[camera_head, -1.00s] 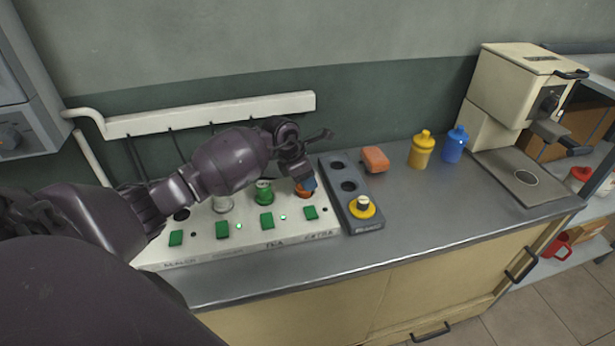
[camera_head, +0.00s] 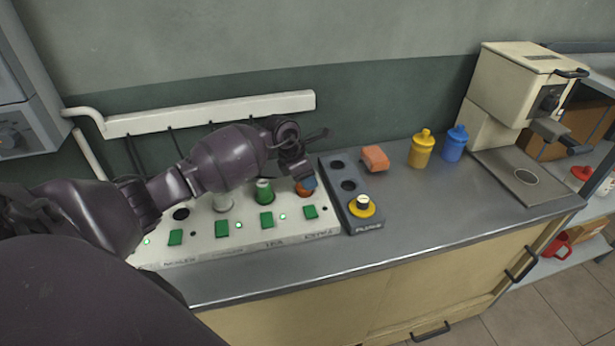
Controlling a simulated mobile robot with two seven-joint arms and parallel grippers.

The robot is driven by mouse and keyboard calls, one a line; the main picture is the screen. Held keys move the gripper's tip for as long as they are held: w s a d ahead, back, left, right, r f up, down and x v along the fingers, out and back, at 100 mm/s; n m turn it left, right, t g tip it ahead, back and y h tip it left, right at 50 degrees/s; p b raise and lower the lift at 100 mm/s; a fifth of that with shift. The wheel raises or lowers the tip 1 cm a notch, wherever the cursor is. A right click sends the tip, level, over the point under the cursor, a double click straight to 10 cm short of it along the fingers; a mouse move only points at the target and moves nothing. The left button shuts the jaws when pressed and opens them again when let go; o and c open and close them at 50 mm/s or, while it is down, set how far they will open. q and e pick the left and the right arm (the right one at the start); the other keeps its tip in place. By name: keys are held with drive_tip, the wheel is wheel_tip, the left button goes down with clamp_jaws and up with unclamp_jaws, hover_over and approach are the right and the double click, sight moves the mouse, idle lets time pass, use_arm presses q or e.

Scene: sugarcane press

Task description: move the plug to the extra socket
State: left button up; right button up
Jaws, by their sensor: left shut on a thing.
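My left gripper (camera_head: 303,178) is over the right end of the white socket panel (camera_head: 205,250), at the socket above the label that reads like EXTRA. It is shut on an orange plug (camera_head: 304,191), which sits at or in that socket; its seating is partly hidden by the fingers. Beside it on the panel stand a green plug (camera_head: 264,192) and a pale plug (camera_head: 223,204). The leftmost socket (camera_head: 181,214) is dark and empty. My right gripper is not in view.
Green switches (camera_head: 266,219) line the panel front. A dark fuse box (camera_head: 338,191) with a yellow fuse (camera_head: 362,206) stands right of it. Beyond are an orange block (camera_head: 375,158), a yellow bottle (camera_head: 422,149), a blue bottle (camera_head: 455,144) and a cream machine (camera_head: 517,85). The right counter front is clear.

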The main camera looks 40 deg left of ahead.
use_arm(q)
drive_tip(key=shift+f+b, duration=0.3)
drive_tip(key=shift+f, duration=0.3)
idle(0.4)
drive_tip(key=o, duration=0.7)
